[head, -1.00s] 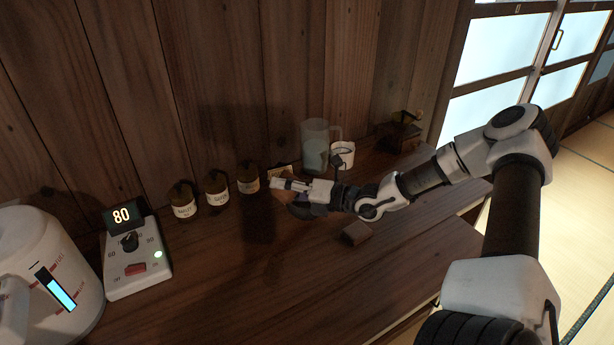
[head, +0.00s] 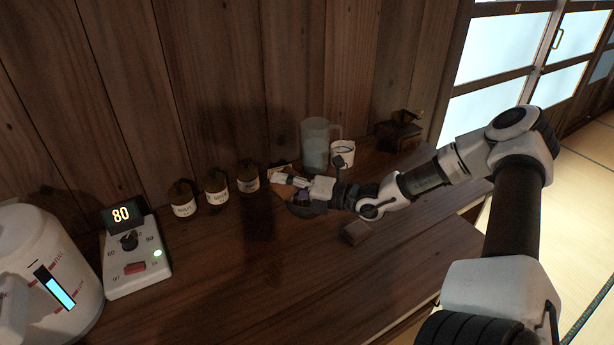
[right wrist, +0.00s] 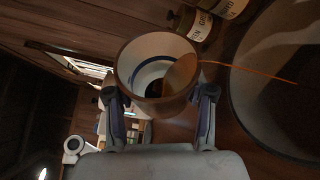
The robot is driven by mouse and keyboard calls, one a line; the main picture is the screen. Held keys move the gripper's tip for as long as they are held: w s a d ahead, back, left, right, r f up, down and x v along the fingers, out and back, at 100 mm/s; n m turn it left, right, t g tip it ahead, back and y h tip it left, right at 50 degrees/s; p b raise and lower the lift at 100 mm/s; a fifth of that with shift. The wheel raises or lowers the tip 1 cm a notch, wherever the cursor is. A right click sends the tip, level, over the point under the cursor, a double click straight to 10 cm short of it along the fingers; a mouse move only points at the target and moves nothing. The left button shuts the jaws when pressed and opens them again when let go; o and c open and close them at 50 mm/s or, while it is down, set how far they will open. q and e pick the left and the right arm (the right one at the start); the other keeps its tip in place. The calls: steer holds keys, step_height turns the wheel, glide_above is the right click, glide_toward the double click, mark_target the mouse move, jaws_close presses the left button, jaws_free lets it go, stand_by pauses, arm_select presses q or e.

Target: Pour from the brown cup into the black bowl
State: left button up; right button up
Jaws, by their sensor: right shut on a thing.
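My right gripper (head: 280,180) is shut on the brown cup (right wrist: 126,62), with one finger on each side of it in the right wrist view. The cup is tilted, with a pale inside, a blue ring and brown liquid in it. A thin orange-brown stream (right wrist: 250,71) runs from the cup's rim across the mouth of the large dark bowl (right wrist: 238,95). The bowl is cut off by the right edge of that view. In the head view my gripper and the dimness largely hide cup and bowl. My left gripper is not in view.
Several labelled brown jars (head: 216,193) stand along the wall left of my gripper. A clear pitcher (head: 316,146) and a white mug (head: 342,153) are behind it. A kettle (head: 40,255) and control box (head: 136,262) stand at left.

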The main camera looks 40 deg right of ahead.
steer(key=shift+d+r+m+t, duration=0.1)
steer(key=shift+r+m+t, duration=0.2)
steer(key=shift+m, duration=0.3)
stand_by(0.3)
steer(key=shift+d+f+m+t+y+b, duration=0.15)
steer(key=shift+d+f+m+b, duration=0.1)
steer(key=shift+d+m+b, duration=0.2)
steer(key=shift+d+f+m+t+y+b, duration=0.15)
steer(key=shift+d+f+m+b, duration=0.15)
steer(key=shift+d+b, duration=0.2)
stand_by(0.4)
steer(key=shift+d+r+m+t+b, duration=0.15)
steer(key=shift+r+m+t+b, duration=0.2)
steer(key=shift+m, duration=0.4)
steer(key=shift+d+r+m+t+b, duration=0.15)
steer(key=shift+r+m+t+b, duration=0.1)
steer(key=shift+m+b, duration=0.35)
stand_by(0.9)
